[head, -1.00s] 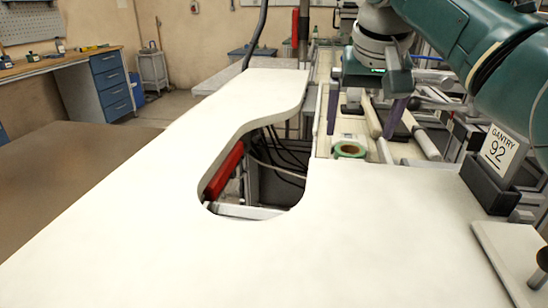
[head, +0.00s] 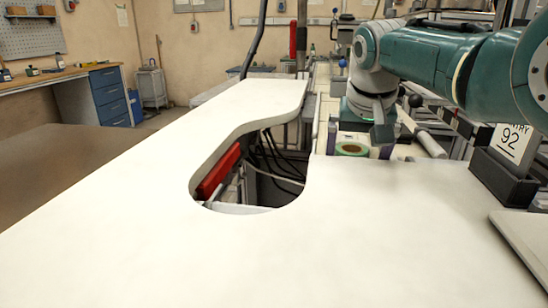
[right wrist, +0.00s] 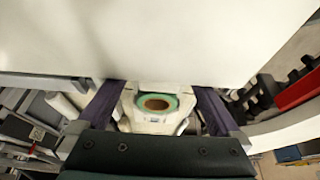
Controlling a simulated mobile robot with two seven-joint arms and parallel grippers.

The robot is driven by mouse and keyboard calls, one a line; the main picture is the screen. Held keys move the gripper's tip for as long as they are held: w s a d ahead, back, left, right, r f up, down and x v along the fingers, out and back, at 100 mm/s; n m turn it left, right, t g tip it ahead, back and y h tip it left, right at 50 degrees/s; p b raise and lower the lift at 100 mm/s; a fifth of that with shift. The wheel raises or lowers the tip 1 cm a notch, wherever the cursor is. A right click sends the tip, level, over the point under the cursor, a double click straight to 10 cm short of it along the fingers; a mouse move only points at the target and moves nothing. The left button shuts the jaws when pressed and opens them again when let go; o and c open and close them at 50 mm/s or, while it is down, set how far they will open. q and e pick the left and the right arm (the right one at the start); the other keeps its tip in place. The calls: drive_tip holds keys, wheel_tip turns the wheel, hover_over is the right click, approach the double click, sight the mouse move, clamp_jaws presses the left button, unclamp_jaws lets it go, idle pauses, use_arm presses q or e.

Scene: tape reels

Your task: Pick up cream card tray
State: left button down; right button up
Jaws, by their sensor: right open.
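I cannot pick out a cream card tray with certainty. A green tape reel (head: 352,149) with a brown core lies at the far edge of the cream worktop. In the right wrist view the reel (right wrist: 157,103) rests on or against a pale piece (right wrist: 150,124), which I cannot identify. My right gripper (head: 358,146) is low over the reel, its dark purple fingers on either side. In the right wrist view my right gripper (right wrist: 158,90) is open, with a gap between each finger and the reel. My left gripper is out of view.
The cream worktop (head: 120,240) is bare, with a curved cut-out showing cables and a red part (head: 217,172). A dark block with a "92" sign (head: 508,150) stands at right, near a flat pale plate (head: 525,240). Rails and machinery crowd beyond the arm.

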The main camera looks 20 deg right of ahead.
clamp_jaws()
idle(0.9)
